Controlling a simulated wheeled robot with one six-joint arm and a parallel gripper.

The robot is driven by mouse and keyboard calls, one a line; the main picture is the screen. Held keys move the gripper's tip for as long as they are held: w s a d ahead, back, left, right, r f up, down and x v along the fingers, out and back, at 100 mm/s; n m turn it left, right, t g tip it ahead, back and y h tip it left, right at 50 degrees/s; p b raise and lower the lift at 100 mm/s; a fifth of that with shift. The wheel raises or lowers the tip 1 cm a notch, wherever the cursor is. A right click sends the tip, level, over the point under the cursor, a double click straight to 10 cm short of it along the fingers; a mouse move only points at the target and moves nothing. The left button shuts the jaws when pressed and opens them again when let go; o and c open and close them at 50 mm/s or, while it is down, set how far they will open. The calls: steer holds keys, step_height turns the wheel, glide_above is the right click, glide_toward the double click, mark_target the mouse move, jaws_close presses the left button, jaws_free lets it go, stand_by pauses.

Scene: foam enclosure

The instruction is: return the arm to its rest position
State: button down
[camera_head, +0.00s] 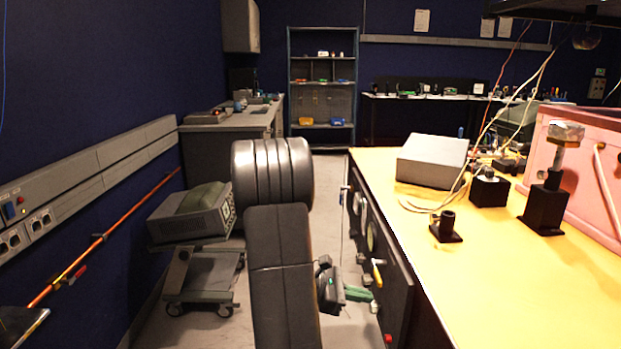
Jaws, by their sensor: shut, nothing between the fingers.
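My arm rises through the middle of the view, with its dark grey links in front of the aisle between the left wall and the yellow-topped bench (520,285). My gripper (358,294) shows small and low, just right of the lower arm link, near the bench's dark front. Its black body is partly hidden behind my arm link, and green parts reach out to the right. It is shut, with nothing seen in it. I cannot tell whether it touches the bench front.
A grey trolley (203,277) carrying an instrument (195,211) stands left of my arm. A grey box (432,160), black mounts (489,188) and a pink enclosure (590,165) stand on the bench. A shelf unit (323,88) stands at the back. Some grey floor shows around the trolley.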

steer(key=shift+d+r+p, duration=0.35)
steer(key=shift+r+p, duration=0.2)
steer(key=shift+r, duration=0.25)
steer(key=shift+d+r+p, duration=0.35)
steer(key=shift+r+p, duration=0.2)
steer(key=shift+r, duration=0.2)
steer(key=shift+s+f, duration=0.1)
